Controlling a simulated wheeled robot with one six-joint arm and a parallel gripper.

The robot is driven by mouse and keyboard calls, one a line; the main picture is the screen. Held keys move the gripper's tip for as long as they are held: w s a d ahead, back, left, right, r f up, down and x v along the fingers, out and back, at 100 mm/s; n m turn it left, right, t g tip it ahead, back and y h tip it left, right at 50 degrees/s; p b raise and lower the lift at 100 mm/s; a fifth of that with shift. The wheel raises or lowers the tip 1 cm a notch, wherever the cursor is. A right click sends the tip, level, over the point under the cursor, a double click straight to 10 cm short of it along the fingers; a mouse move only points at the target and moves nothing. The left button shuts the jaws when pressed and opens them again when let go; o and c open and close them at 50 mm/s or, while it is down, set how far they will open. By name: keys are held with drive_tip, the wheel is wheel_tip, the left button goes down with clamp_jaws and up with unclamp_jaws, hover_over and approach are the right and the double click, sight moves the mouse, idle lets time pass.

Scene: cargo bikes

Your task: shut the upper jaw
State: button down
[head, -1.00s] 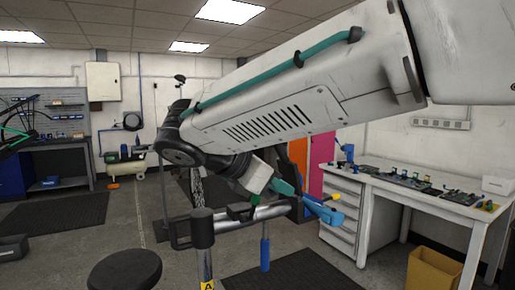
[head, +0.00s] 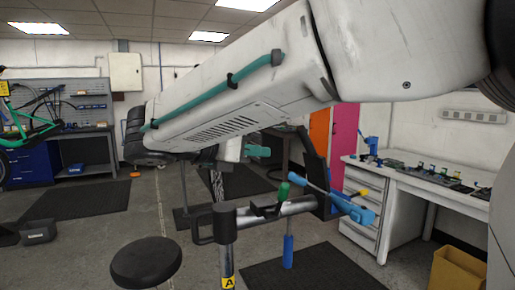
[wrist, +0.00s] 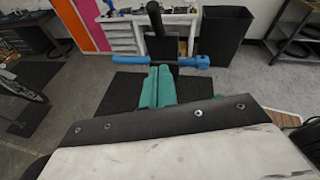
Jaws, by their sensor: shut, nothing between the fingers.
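A work stand has a post (head: 226,255) with a yellow "A" label and a horizontal metal tube (head: 290,208). At the tube's right end a dark plate (head: 314,165) stands up steeply, tilted; it looks like the raised upper jaw. The dark upright part also shows in the wrist view (wrist: 157,18). Blue handles (head: 345,206) lie beside it and cross behind my fingertips in the wrist view (wrist: 130,59). My gripper (head: 258,151) has teal fingers, shut and empty, above the tube and left of the plate. In the wrist view its fingers (wrist: 158,87) appear just below the clamp, apparently apart from it.
A green knob (head: 283,190) and a blue vertical grip (head: 288,250) are on the stand. A black stool (head: 146,258) stands at front left. A white workbench (head: 420,178) with tools and a yellow bin (head: 458,268) are at right.

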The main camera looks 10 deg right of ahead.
drive_tip(key=w+d, duration=0.4)
drive_tip(key=d, duration=0.5)
drive_tip(key=shift+d+r, duration=0.15)
drive_tip(key=shift+r, duration=0.05)
drive_tip(key=shift+d, duration=0.1)
